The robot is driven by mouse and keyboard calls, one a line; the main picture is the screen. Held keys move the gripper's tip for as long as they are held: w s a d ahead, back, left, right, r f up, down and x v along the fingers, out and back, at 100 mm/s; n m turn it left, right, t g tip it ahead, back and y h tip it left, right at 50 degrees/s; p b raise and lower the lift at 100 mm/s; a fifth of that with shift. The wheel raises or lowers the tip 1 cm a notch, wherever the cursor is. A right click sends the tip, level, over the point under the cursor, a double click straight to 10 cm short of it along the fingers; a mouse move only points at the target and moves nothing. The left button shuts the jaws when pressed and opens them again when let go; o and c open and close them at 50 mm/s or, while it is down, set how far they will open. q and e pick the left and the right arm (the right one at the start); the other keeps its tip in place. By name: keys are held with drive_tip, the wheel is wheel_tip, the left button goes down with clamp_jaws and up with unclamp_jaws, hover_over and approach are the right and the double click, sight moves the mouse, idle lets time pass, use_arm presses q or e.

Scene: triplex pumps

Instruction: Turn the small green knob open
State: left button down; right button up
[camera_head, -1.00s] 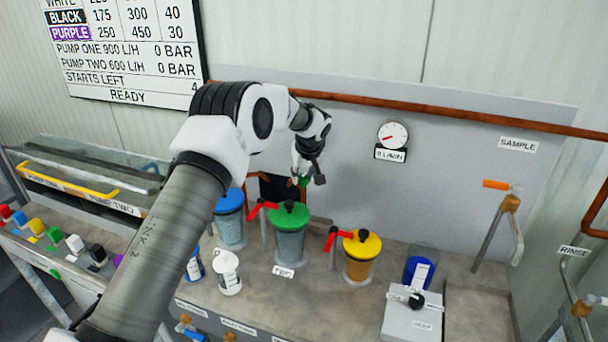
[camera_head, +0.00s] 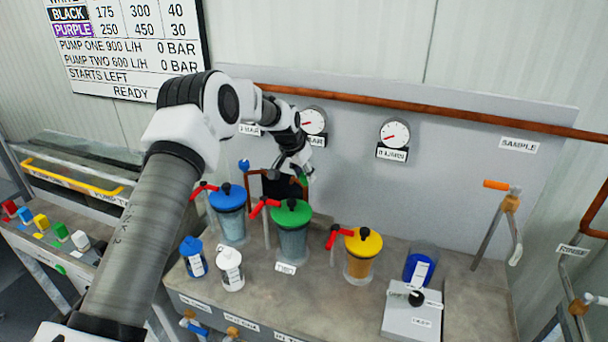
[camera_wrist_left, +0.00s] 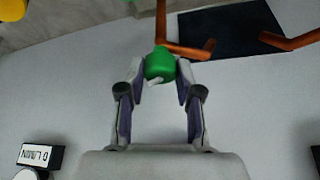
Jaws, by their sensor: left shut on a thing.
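The small green knob (camera_wrist_left: 159,64) sits between the fingertips of my left gripper (camera_wrist_left: 158,72) in the left wrist view. A small pale pointer shows on its near side. My left gripper is shut on it. In the head view my left gripper (camera_head: 297,172) is in front of the back panel, behind the green-lidded container (camera_head: 291,235). Only a bit of the green knob (camera_head: 304,180) shows there, mostly hidden by the fingers. My right gripper is in neither view.
Blue-lidded (camera_head: 229,215) and yellow-lidded (camera_head: 361,255) containers with red levers stand beside the green-lidded one. A blue knob (camera_head: 244,165) is left of my gripper. Brown pipes (camera_wrist_left: 183,50) run close to the fingers. Dial gauges (camera_head: 395,133) are on the panel.

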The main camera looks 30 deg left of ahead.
use_arm(q)
drive_tip(key=m, duration=0.1)
drive_tip(key=m+b, duration=0.1)
drive_tip(key=shift+f+m+h, duration=0.3)
drive_tip(key=shift+m+h, duration=0.1)
drive_tip(key=shift+a+m+g+h+b, duration=0.1)
drive_tip(key=shift+m+g+h+b, duration=0.4)
drive_tip(key=shift+m, duration=0.9)
drive_tip(key=c, duration=0.8)
unclamp_jaws()
drive_tip(key=shift+w, duration=0.15)
drive_tip(key=v, duration=1.2)
